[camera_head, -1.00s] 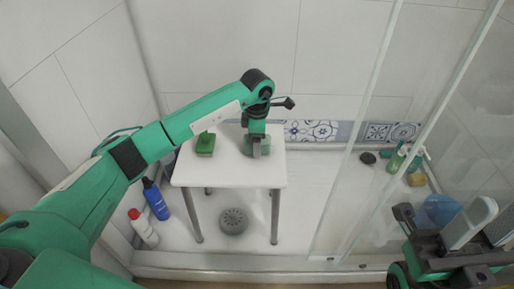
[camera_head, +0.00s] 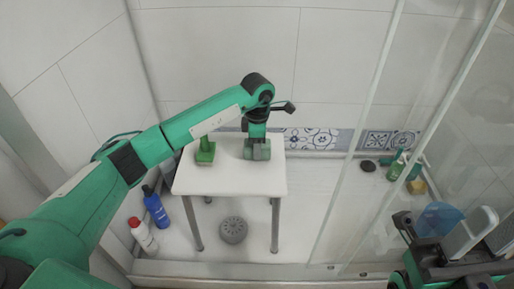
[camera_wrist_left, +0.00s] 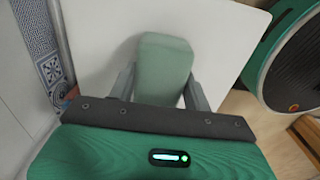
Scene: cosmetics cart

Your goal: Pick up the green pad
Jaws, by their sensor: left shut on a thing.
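The green pad (camera_wrist_left: 163,65) is a pale green rounded block, seen in the left wrist view between my two left fingers. My left gripper (camera_wrist_left: 160,88) is shut on it, with a finger against each side. In the head view my left gripper (camera_head: 257,151) points down at the right back part of the white stool top (camera_head: 230,182). The pad is mostly hidden there behind the fingers, and I cannot tell whether it touches the stool. My right gripper (camera_head: 442,232) is at the lower right, away from the stool; its opening is unclear.
A green brush (camera_head: 205,153) is on the stool, left of my left gripper. Blue (camera_head: 156,207) and white (camera_head: 143,234) bottles stand at the left of the stool. A glass screen (camera_head: 372,130) lies to the right, with several toiletries beyond it.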

